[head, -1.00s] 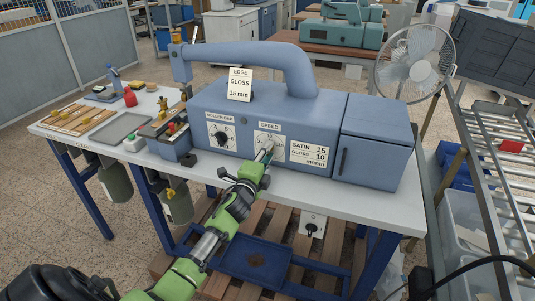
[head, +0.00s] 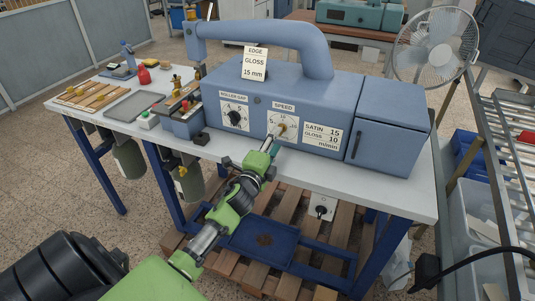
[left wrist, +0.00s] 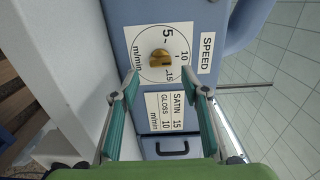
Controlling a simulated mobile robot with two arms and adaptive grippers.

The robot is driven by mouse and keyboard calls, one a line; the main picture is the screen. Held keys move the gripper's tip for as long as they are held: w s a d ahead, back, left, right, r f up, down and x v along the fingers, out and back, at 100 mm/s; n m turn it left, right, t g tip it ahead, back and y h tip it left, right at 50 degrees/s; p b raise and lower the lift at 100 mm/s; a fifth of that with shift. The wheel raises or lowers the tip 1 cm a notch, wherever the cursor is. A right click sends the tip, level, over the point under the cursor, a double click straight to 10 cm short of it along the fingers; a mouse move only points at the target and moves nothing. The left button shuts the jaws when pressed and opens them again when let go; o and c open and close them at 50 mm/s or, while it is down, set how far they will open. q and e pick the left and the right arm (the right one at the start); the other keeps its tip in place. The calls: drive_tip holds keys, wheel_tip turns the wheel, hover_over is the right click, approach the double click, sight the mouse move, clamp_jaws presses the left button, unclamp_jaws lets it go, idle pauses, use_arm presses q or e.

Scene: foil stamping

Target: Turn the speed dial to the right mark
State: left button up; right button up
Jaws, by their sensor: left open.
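The speed dial's brass knob (head: 282,127) sits on a white scale with 5, 10 and 15, under a SPEED label on the blue machine's front. In the left wrist view the knob (left wrist: 160,58) is beyond the fingertips, about centred between them; its exact pointing is hard to read. My left gripper (head: 272,146) is open and empty, just in front of and slightly below the dial, apart from the knob. A plate (head: 322,136) beside the dial reads SATIN 15, GLOSS 10 m/min. A card (head: 255,63) on top reads EDGE GLOSS 15 mm. My right gripper is out of view.
The roller gap dial (head: 235,118) is left of the speed dial. A grey tray (head: 134,105) and a red bottle (head: 144,75) are at the left. A fan (head: 424,45) stands right.

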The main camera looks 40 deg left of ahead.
use_arm(q)
drive_tip(key=v, duration=0.7)
drive_tip(key=shift+s, duration=0.2)
